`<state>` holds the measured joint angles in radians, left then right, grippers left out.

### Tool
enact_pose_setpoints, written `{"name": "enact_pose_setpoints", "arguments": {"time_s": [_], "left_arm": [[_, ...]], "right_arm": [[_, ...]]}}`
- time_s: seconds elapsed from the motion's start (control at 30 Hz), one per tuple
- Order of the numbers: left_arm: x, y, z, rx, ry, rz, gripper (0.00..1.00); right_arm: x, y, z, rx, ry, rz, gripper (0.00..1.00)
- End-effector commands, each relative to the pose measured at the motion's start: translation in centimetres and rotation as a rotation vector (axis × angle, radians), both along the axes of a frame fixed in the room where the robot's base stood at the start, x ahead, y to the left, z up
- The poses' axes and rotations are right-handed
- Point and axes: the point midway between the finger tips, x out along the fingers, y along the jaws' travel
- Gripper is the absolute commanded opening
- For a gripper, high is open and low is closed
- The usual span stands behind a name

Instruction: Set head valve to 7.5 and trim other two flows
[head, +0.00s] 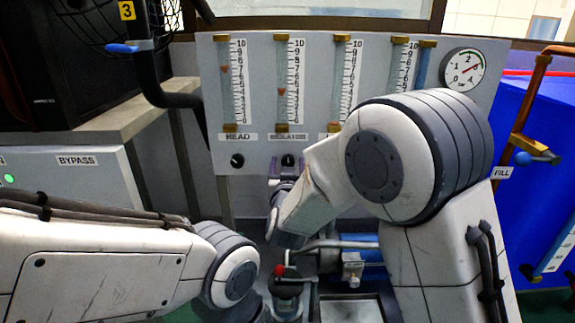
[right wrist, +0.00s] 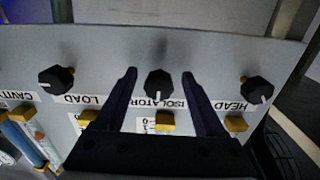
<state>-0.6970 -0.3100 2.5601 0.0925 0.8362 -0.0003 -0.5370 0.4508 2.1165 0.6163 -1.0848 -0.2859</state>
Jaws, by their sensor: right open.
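The grey flow panel (head: 258,100) carries several flow tubes. The head tube (head: 233,95) has a red float near 7, and the isolator tube (head: 289,105) has one near 5. Below are the black head knob (head: 237,160) and isolator knob (head: 288,160). My right gripper (right wrist: 159,74) is open, its dark fingers on either side of the isolator knob (right wrist: 158,84), with visible gaps. In the upside-down right wrist view, the load knob (right wrist: 57,79) is left and the head knob (right wrist: 257,90) right. My right arm hides the lower right panel. My left gripper does not show.
A pressure gauge (head: 464,69) is at the panel's right, beside a blue tank (head: 535,125) with a fill valve. A bypass box (head: 75,175) stands left. A blue pump (head: 360,265) and a red-balled lever (head: 280,271) sit below the panel.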

Motion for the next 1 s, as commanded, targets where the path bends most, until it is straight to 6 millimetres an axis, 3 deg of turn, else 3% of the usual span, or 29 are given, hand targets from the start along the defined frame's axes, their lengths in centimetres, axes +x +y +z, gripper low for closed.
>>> {"name": "enact_pose_setpoints", "arguments": {"time_s": [0.17,0.6,0.77,1.0], "left_arm": [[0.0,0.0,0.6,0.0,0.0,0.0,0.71],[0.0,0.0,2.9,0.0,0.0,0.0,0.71],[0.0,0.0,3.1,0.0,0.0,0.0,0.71],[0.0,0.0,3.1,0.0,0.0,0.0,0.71]], "right_arm": [[-1.2,0.1,0.2,0.0,0.001,0.002,0.71],[-9.2,0.2,0.1,-0.001,0.002,0.004,0.71],[-10.4,0.1,0.0,0.0,0.001,0.002,0.71],[-10.5,0.1,0.0,0.0,0.0,0.001,0.71]]}}
